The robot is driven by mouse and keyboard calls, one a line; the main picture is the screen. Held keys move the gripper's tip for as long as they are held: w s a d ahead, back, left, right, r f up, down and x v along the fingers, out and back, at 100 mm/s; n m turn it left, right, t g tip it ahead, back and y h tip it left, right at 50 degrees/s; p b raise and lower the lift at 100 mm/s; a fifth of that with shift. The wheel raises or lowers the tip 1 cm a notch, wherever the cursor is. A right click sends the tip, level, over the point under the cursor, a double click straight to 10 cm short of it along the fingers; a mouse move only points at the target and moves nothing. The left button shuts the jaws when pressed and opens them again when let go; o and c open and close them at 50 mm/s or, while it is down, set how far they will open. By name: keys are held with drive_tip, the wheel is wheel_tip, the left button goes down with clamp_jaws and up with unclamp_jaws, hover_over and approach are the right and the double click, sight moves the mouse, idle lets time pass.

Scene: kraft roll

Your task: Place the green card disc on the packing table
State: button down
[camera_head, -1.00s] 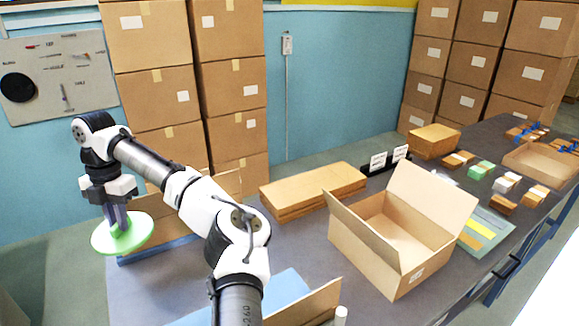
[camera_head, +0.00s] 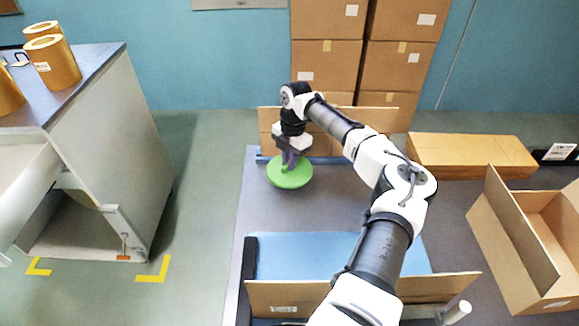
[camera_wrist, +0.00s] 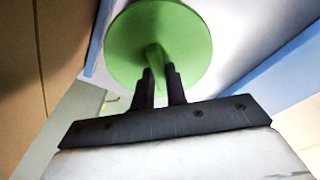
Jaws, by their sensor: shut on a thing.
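The green card disc (camera_head: 290,173) is a flat round plate with a raised green grip piece in its middle. My gripper (camera_head: 291,160) points down and is shut on that grip piece. The disc is level or nearly so, over the far left end of the grey packing table (camera_head: 330,210). I cannot tell whether it touches the tabletop. In the wrist view, the disc (camera_wrist: 190,30) is beyond my gripper's two dark fingers (camera_wrist: 160,75), which close on the grip piece.
An open carton (camera_head: 520,235) and flat cardboard (camera_head: 470,152) are at right. Cartons (camera_head: 325,65) stand behind. A separate bench with brown rolls (camera_head: 55,60) is at left, across open floor.

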drive_tip(key=shift+f+p, duration=0.55)
drive_tip(key=shift+f, duration=1.75)
drive_tip(key=shift+f, duration=0.1)
drive_tip(key=c, duration=1.4)
unclamp_jaws()
drive_tip(key=r+b, duration=0.1)
drive_tip(key=r, duration=0.3)
drive_tip(key=r+b, duration=0.1)
drive_tip(key=r, duration=0.3)
drive_tip(key=w+d+r+b, duration=0.1)
drive_tip(key=r, duration=0.3)
drive_tip(key=shift+r, duration=0.1)
